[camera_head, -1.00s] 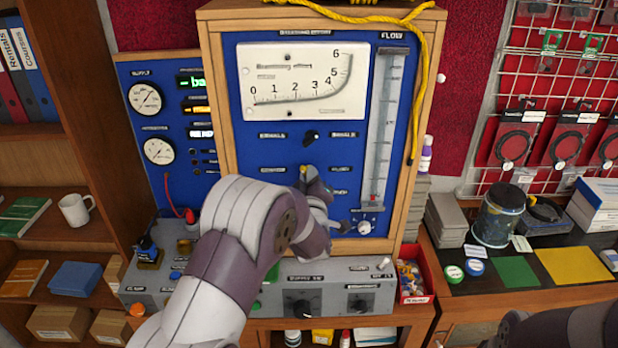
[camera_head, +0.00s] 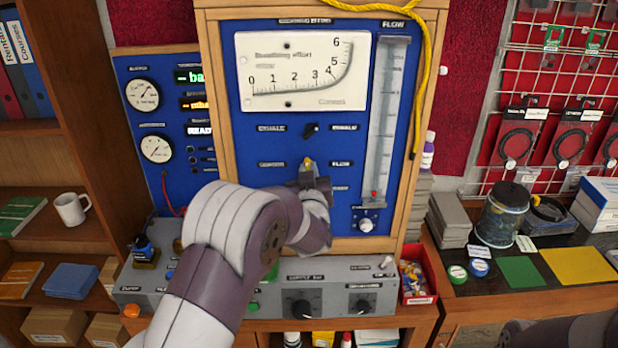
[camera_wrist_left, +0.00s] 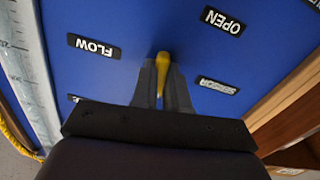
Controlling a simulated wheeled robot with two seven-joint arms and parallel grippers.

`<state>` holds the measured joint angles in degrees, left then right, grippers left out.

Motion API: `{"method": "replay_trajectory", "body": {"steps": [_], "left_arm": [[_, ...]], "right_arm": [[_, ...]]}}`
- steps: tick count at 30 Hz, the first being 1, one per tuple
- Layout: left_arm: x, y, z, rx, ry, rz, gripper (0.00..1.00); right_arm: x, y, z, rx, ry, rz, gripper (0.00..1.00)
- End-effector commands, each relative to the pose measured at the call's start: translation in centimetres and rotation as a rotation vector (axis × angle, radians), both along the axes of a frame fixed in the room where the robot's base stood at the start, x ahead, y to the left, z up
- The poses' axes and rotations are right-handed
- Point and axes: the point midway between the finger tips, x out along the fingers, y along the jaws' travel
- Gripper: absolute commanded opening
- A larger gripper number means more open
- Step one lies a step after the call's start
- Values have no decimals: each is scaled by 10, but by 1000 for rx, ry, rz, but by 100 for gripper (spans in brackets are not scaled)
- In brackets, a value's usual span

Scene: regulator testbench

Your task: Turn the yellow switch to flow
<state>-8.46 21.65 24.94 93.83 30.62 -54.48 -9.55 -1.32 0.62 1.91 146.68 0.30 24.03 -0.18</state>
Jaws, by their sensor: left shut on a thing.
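The yellow switch (camera_head: 308,161) is on the blue panel (camera_head: 290,207) below the black switch. In the left wrist view the yellow switch (camera_wrist_left: 162,72) shows between the two grey fingertips (camera_wrist_left: 162,82). The FLOW label (camera_wrist_left: 94,46) is upper left there, upside down, and the OPEN label (camera_wrist_left: 222,20) is upper right. In the head view the FLOW label (camera_head: 342,163) is right of the switch.
The black switch (camera_head: 310,130) is just above the gripper. A clear flow tube (camera_head: 387,120) stands on the right of the panel, with a small knob (camera_head: 366,224) below it. A grey control box (camera_head: 250,280) juts out under my left arm. The wooden frame (camera_head: 412,150) edges the panel.

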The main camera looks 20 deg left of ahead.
Motion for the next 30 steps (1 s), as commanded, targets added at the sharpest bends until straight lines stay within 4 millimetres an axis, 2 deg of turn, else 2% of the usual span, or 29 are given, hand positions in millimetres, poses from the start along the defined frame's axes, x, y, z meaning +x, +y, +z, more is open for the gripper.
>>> {"method": "replay_trajectory", "body": {"steps": [18, 30], "left_arm": [[1, 0, 6, 553, 150, 3, 0], [1, 0, 7, 823, 225, 5, 0]], "right_arm": [[0, 0, -3, 0, 0, 0, 0], [0, 0, 3, 0, 0, 0, 0]]}}
